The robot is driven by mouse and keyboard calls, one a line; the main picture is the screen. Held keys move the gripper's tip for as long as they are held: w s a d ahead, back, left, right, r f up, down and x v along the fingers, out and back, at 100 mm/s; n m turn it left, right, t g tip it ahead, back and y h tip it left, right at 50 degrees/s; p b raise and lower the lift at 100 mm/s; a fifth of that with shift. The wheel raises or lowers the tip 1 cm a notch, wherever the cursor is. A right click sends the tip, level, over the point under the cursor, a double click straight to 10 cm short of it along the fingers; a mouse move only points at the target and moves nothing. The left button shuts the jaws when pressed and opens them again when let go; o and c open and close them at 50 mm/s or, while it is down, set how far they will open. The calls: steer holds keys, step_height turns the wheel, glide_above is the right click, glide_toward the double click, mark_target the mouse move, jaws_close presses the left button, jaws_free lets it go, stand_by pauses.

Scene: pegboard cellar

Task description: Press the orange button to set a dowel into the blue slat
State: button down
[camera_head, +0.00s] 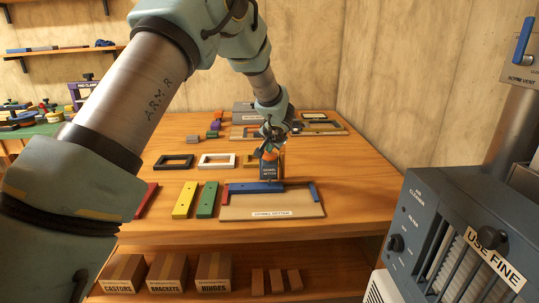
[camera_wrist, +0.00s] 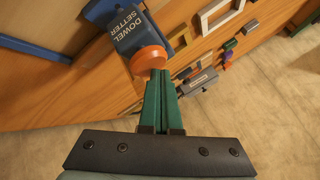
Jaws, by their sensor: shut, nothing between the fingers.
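The blue dowel setter (camera_head: 271,169) stands on the wooden table behind a tan fixture board (camera_head: 245,207). Its orange button (camera_head: 268,154) is on top, partly hidden by my gripper in the head view. The blue slat (camera_head: 250,187) lies along the back of the board, its right part by the foot of the setter. In the wrist view the setter (camera_wrist: 133,30) shows its label, and the round orange button (camera_wrist: 147,60) is right at my fingertips. My gripper (camera_wrist: 161,74) is shut and empty, its green fingers together. I cannot tell whether the tips touch the button.
A yellow slat (camera_head: 184,200), a green slat (camera_head: 207,199) and a red slat (camera_head: 146,200) lie left of the board. Black (camera_head: 174,161) and white (camera_head: 216,160) frames lie behind them. A grey-blue air cleaner (camera_head: 440,240) stands at the right front.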

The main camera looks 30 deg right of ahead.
mark_target(269, 155)
steer(key=shift+f+b, duration=0.65)
stand_by(0.5)
steer(key=shift+r, duration=0.15)
steer(key=shift+r+p, duration=0.75)
steer(key=shift+r, duration=0.55)
steer(key=shift+r+p, duration=1.45)
steer(key=shift+r, duration=1.1)
